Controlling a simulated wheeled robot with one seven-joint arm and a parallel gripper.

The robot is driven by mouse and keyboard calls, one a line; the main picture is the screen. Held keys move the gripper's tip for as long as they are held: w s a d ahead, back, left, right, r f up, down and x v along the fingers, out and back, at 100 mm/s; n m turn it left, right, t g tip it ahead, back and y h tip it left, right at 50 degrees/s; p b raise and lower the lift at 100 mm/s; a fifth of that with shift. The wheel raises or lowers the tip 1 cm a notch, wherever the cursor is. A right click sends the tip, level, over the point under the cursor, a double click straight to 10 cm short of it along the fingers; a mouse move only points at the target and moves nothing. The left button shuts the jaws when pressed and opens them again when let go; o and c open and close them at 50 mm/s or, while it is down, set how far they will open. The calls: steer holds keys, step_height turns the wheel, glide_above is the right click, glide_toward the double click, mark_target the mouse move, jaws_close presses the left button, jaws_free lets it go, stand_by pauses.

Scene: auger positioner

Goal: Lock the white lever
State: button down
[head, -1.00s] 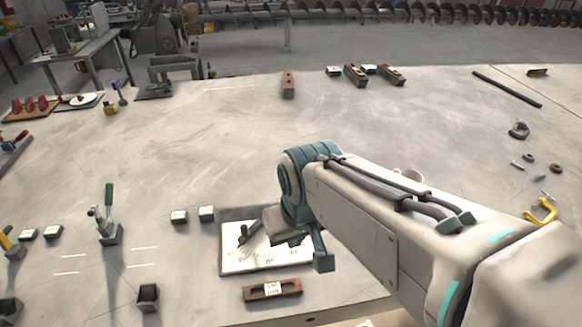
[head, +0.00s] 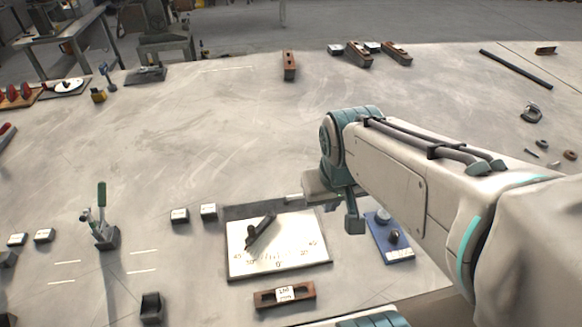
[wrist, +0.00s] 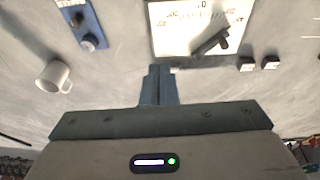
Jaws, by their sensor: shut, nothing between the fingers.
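No plainly white lever shows. A dark lever (head: 261,231) lies slanted on a white plate with a degree scale (head: 300,243); they also show in the wrist view as the lever (wrist: 212,42) and the plate (wrist: 172,40). A green-handled upright lever (head: 101,195) stands on a dark block at the left of the head view. My gripper (head: 291,197) is at the back edge of the white plate, apart from the dark lever. In the wrist view its fingers (wrist: 158,72) are together and empty, near the plate's edge.
A blue panel with knobs (head: 391,238) lies right of the plate, partly behind my arm. A wooden block (head: 285,294) lies in front. Small blocks (head: 208,212) sit left of the plate. A white mug (wrist: 55,76) shows in the wrist view. The table's middle is clear.

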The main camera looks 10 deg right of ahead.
steer(key=w+f+b, duration=0.2)
steer(key=w+f, duration=0.3)
steer(key=w, duration=0.7)
steer(key=b, duration=0.2)
glide_above(296, 199)
steer(key=w+d, duration=0.1)
steer(key=w, duration=0.2)
step_height(296, 199, down, 11)
steer(key=shift+w+d+r+t, duration=0.1)
steer(key=shift+d+r+t, duration=0.1)
steer(key=shift+t, duration=0.1)
steer(key=x, duration=1)
steer(key=shift+a, duration=0.2)
steer(key=s, duration=0.2)
steer(key=shift+s+r, duration=0.35)
steer(key=shift+s, duration=0.7)
